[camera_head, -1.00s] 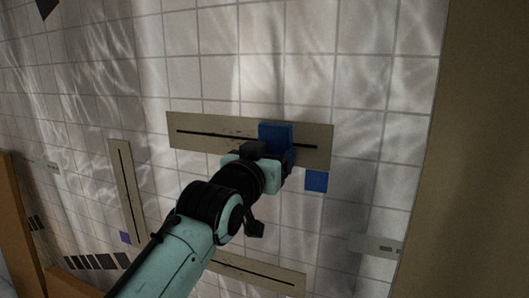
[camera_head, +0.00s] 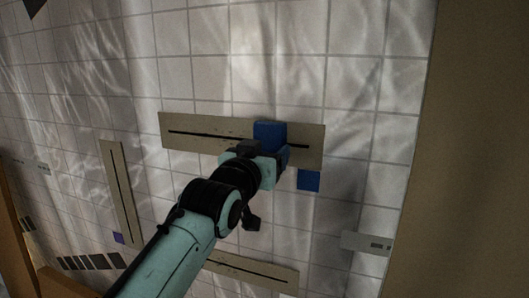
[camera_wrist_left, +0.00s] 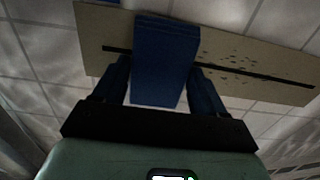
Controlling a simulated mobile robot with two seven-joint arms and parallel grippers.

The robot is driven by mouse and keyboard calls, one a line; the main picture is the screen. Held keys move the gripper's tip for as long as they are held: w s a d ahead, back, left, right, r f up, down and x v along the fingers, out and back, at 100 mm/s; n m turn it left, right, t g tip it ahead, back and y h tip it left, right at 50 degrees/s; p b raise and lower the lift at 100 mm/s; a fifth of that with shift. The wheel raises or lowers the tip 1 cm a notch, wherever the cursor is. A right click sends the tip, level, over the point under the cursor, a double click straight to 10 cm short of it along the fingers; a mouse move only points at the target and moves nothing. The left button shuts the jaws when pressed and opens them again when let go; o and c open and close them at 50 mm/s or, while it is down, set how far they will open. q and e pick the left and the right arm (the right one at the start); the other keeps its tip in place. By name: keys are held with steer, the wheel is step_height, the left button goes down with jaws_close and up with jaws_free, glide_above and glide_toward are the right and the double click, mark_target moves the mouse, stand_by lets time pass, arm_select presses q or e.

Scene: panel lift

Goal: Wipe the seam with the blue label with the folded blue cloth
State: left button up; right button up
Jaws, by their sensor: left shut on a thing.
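The beige panel (camera_head: 190,133) on the tiled wall carries a long dark seam line, and the blue label (camera_head: 308,180) sits just below its right end. My left gripper (camera_head: 270,154) is shut on the folded blue cloth (camera_head: 267,133). The cloth lies over the right part of the seam; whether it presses on it I cannot tell. In the left wrist view the cloth (camera_wrist_left: 165,50) stands between both fingers and crosses the seam. Dark specks show on the panel (camera_wrist_left: 290,85) beside the cloth in that view. My right gripper is not in view.
An upright panel with a seam (camera_head: 122,195) is at the left, with a purple label (camera_head: 118,238) at its foot. Another seam panel (camera_head: 275,277) lies below, partly behind my arm. A pale plate (camera_head: 366,243) is at lower right.

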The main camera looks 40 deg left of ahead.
arm_select(q)
steer(key=shift+p+x, duration=0.55)
steer(key=shift+x, duration=0.35)
